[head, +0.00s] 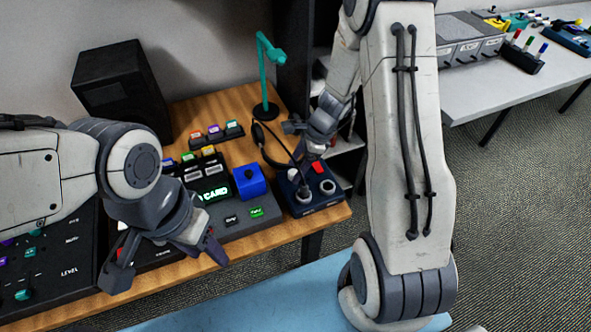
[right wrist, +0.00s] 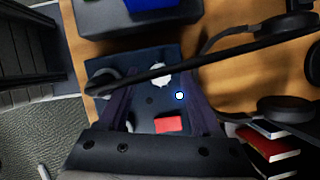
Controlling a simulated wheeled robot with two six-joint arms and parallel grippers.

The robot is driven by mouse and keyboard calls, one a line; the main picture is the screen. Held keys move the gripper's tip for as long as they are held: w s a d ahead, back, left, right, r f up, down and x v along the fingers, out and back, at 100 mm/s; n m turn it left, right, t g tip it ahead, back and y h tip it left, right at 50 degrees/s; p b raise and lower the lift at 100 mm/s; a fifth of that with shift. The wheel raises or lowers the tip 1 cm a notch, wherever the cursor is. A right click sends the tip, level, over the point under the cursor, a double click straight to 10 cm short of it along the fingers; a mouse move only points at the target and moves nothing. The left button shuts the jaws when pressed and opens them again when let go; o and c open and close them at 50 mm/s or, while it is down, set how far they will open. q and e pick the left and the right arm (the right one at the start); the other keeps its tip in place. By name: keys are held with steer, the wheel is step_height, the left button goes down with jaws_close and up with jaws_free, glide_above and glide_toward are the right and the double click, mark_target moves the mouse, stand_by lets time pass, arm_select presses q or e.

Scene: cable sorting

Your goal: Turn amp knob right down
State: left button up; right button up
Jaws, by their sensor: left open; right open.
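The amp looks to be the dark blue box (head: 308,205) at the right end of the wooden desk; it also shows in the right wrist view (right wrist: 140,100). Its top has a pale knob (head: 327,187) and another round knob (head: 303,194), plus a red switch (head: 318,167). In the right wrist view the white knob (right wrist: 160,73) lies between my open fingers, apart from them. My right gripper (head: 303,150) is open and empty above the amp. My left gripper (head: 168,268) is open and empty over the desk's front, left of the amp.
A thin black bar (right wrist: 215,60) crosses over the amp near my right fingers. Headphones (right wrist: 285,108) lie beside it. A console with a blue block (head: 249,181) stands left of the amp. A teal lamp (head: 268,60) and black speaker (head: 121,88) stand behind.

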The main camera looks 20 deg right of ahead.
steer(key=shift+a+f, duration=0.2)
steer(key=shift+f, duration=0.25)
steer(key=shift+c, duration=0.3)
jaws_close()
